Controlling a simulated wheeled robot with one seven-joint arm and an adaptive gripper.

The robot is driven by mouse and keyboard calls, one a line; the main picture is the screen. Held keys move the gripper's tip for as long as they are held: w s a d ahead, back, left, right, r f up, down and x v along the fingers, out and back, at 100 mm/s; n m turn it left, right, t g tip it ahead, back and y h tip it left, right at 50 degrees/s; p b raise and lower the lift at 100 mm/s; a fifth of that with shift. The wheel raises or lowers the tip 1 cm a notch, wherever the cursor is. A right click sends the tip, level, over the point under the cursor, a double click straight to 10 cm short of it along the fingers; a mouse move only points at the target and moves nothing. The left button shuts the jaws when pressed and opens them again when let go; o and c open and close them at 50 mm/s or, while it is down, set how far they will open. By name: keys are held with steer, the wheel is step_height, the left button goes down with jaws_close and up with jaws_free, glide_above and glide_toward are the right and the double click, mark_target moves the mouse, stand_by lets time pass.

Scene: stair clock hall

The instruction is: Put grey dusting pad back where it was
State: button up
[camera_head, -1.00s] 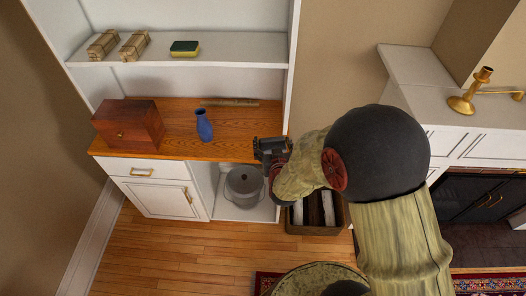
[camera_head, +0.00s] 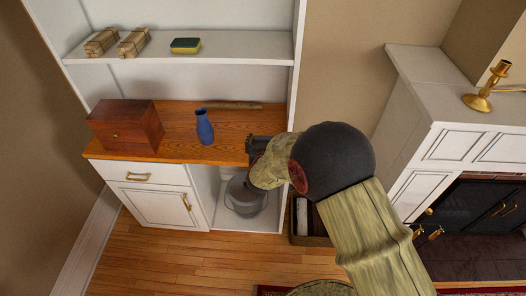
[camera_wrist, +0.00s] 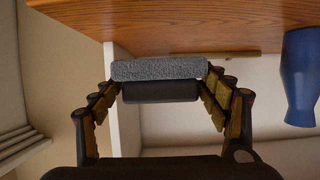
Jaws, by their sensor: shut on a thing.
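The grey dusting pad (camera_wrist: 160,69) shows in the wrist view as a speckled grey strip between my two fingers. My gripper (camera_wrist: 160,88) is shut on it, with one finger at each end. In the head view my gripper (camera_head: 257,147) is at the right front edge of the wooden counter (camera_head: 225,146), close to the cabinet's right side panel. The pad itself is hidden by my gripper and arm in the head view. In the wrist view the wooden counter (camera_wrist: 200,18) lies just beyond the pad; I cannot tell whether they touch.
A blue vase (camera_head: 205,127) stands mid-counter, left of my gripper. A wooden box (camera_head: 125,125) is at the left, a stick (camera_head: 232,106) at the back. The shelf above holds a sponge (camera_head: 185,45) and two wrapped bundles. A grey bucket (camera_head: 243,197) stands below in the open compartment.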

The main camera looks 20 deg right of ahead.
steer(key=shift+w+a+f+b, duration=0.1)
steer(key=shift+w+f+b, duration=0.1)
steer(key=shift+w+f, duration=0.35)
steer(key=shift+w+a+f+b, duration=0.1)
steer(key=shift+w+f+b, duration=0.15)
steer(key=shift+f, duration=0.4)
steer(key=shift+f+b, duration=0.75)
steer(key=shift+f, duration=0.6)
steer(key=shift+f, duration=0.15)
steer(key=o, duration=1.2)
steer(key=shift+c, duration=0.2)
